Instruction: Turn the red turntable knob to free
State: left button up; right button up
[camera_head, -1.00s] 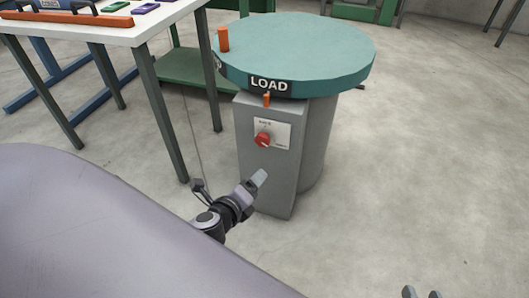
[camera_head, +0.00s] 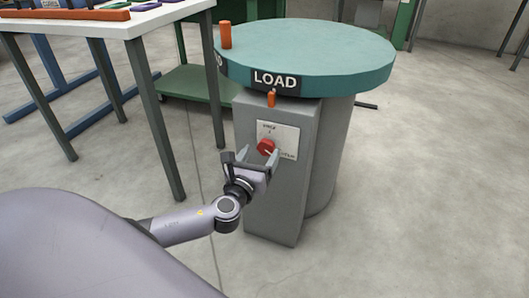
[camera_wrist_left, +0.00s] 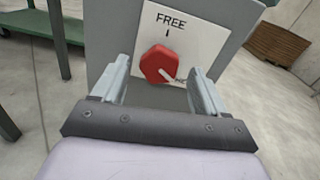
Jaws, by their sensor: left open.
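The red turntable knob (camera_head: 266,147) is on a white plate (camera_head: 288,134) on the front of the grey pedestal. In the left wrist view the knob (camera_wrist_left: 159,64) lies between the two fingers, and its white pointer aims to the lower right, away from the word FREE at the top of the plate. A second label near the pointer is partly hidden. My left gripper (camera_head: 258,158) is open, with a finger on each side of the knob; I cannot tell if they touch it. My right gripper is not in view.
The green round turntable (camera_head: 310,50) with a LOAD sign sits on top of the pedestal (camera_head: 270,205). It carries an orange post (camera_head: 226,35). A white-topped table (camera_head: 120,28) stands at the left.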

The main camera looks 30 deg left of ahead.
aim_at(265, 148)
pick_arm(q)
jog(key=shift+b+x, duration=0.4)
jog(key=shift+x, duration=1.3)
jog(key=c, duration=1)
